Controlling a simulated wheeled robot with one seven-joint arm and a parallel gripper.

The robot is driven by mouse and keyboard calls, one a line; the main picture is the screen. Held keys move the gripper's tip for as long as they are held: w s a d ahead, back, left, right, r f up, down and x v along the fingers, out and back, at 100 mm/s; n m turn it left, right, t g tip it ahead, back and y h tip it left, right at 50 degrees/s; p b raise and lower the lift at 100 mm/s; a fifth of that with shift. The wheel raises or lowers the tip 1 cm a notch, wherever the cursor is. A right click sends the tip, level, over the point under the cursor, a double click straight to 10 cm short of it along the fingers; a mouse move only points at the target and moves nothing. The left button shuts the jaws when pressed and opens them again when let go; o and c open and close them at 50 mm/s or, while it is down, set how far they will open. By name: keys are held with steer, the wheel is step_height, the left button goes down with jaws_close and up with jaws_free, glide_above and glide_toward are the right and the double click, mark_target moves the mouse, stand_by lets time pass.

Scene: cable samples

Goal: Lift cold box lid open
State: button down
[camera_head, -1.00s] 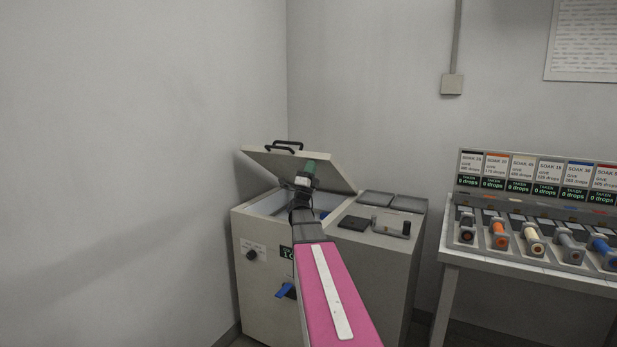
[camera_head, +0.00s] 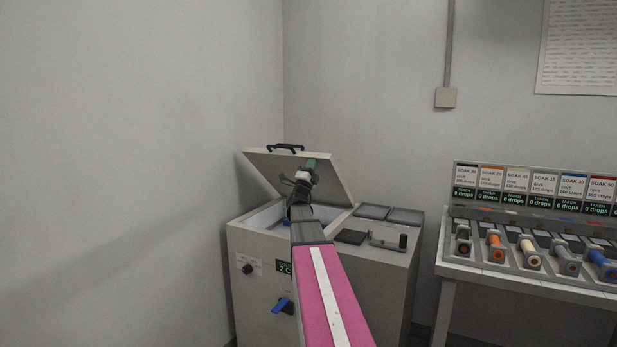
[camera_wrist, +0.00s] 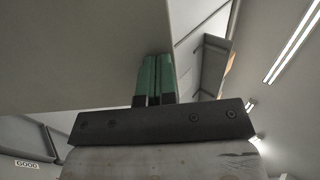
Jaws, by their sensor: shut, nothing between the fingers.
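The cold box (camera_head: 262,270) is a pale grey cabinet in the corner. Its lid (camera_head: 268,165) is raised and tilted back, with a dark handle (camera_head: 285,148) on its upper edge.
The cabinet's right top holds dark flat panels (camera_head: 372,211) and a small fitting (camera_head: 389,240). A blue lever (camera_head: 282,305) and a dark knob (camera_head: 247,269) are on its front. A bench (camera_head: 530,283) with several coloured cable samples stands at right. Walls are close behind and left.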

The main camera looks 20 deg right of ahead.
steer(key=w+d+r+g+y, duration=0.1)
steer(key=w+d+r, duration=0.7)
steer(key=w+d, duration=0.2)
steer(key=w+d+r+g+y, duration=0.1)
steer(key=w+d+r, duration=0.6)
steer(key=d, duration=0.8)
steer(key=shift+w+d+r+g+y, duration=0.15)
steer(key=shift+w+r+g+y, duration=0.25)
steer(key=shift+w+y, duration=0.7)
steer(key=shift+w+f+h, duration=0.1)
steer(key=shift+w+h, duration=0.1)
steer(key=shift+h, duration=0.1)
steer(key=s+a, duration=0.8)
steer(key=a, duration=0.3)
steer(key=shift+s, duration=0.25)
